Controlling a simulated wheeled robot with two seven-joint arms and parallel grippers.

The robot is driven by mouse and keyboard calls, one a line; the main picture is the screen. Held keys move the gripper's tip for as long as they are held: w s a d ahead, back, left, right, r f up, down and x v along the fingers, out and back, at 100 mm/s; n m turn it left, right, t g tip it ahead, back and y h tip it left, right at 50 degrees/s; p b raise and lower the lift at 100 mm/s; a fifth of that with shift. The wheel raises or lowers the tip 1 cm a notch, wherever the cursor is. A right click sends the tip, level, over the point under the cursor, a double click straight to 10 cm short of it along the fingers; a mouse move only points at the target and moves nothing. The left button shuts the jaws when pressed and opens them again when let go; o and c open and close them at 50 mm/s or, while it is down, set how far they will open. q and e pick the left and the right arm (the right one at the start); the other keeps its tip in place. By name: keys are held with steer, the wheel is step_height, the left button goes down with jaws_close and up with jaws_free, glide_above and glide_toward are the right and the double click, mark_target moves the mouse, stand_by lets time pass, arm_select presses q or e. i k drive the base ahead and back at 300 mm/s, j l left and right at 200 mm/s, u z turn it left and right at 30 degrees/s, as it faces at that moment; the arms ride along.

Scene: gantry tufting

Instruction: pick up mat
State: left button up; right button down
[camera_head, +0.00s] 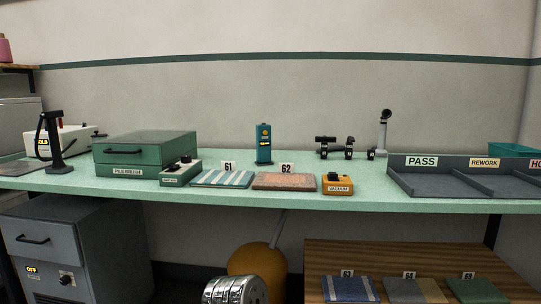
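Several mats are in view. A teal and white striped mat (222,179) lies flat on the bench by the tag 61. A reddish-brown speckled mat (284,181) lies to its right by the tag 62. On the lower wooden table are a blue striped mat (349,289) by the tag 63, a grey and tan mat (414,291) by the tag 64, and a green mat (476,290) by a third tag. Neither of my grippers is in view.
The green bench (250,203) carries a pile brush box (145,153), an orange vacuum box (338,185), a blue handheld device (264,143) and a sorting tray (435,186) marked PASS and REWORK. A grey cabinet (75,262) stands lower left. A yellow round object (257,259) sits below the bench.

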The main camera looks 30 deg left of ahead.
mark_target(285, 180)
steer(key=u, duration=1.1)
